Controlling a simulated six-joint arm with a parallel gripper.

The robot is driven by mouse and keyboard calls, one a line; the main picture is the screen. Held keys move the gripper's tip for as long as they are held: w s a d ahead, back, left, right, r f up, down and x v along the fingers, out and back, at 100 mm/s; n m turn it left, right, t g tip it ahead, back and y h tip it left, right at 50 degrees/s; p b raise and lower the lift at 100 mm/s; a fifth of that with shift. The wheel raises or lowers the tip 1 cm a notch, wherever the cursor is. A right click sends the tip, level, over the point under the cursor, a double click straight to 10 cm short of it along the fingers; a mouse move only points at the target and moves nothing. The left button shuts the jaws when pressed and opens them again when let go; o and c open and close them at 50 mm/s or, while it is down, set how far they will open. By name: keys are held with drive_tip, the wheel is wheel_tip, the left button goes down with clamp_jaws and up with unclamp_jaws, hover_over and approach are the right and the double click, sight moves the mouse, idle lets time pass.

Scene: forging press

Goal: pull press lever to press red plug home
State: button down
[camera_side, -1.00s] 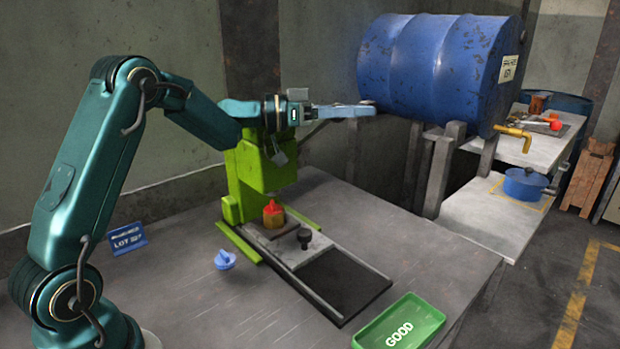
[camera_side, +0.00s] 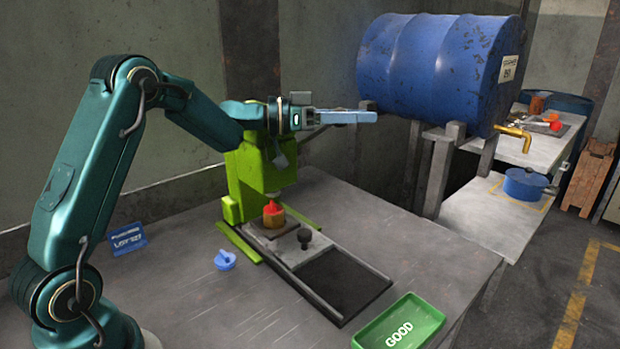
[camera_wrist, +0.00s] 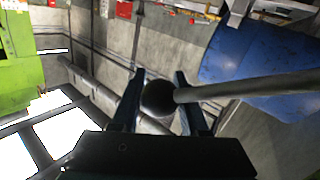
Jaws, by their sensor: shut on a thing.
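The green press (camera_side: 250,180) stands on the bench, with a red plug (camera_side: 273,207) standing in an orange-brown body on the plate under its head. My gripper (camera_side: 372,117) is level, high beside the press and pointing right. In the wrist view my gripper (camera_wrist: 160,76) has its two fingers on either side of the black ball knob (camera_wrist: 157,99) of the press lever, shut on it. The grey lever rod (camera_wrist: 245,90) runs off to the right in that view. In the side view the knob is hidden by the fingers, and part of the rod (camera_side: 316,134) shows below them.
A black knob (camera_side: 304,237) stands on the slide plate in front of the body. A blue part (camera_side: 225,261) and a blue lot sign (camera_side: 127,239) are on the bench. A green GOOD tray (camera_side: 432,312) is at the front right. A large blue drum (camera_side: 435,70) lies behind my gripper.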

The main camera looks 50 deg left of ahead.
wheel_tip(320, 180, down, 10)
drive_tip(key=d+m+g+y, duration=0.2)
drive_tip(key=m+y, duration=0.1)
drive_tip(key=m, duration=0.1)
drive_tip(key=shift+d, duration=0.35)
drive_tip(key=shift+c, duration=2.2)
unclamp_jaws()
drive_tip(key=shift+s+d+r+m, duration=0.1)
drive_tip(key=shift+r+m, duration=0.05)
drive_tip(key=shift+m, duration=0.15)
drive_tip(key=shift+v, duration=2.55)
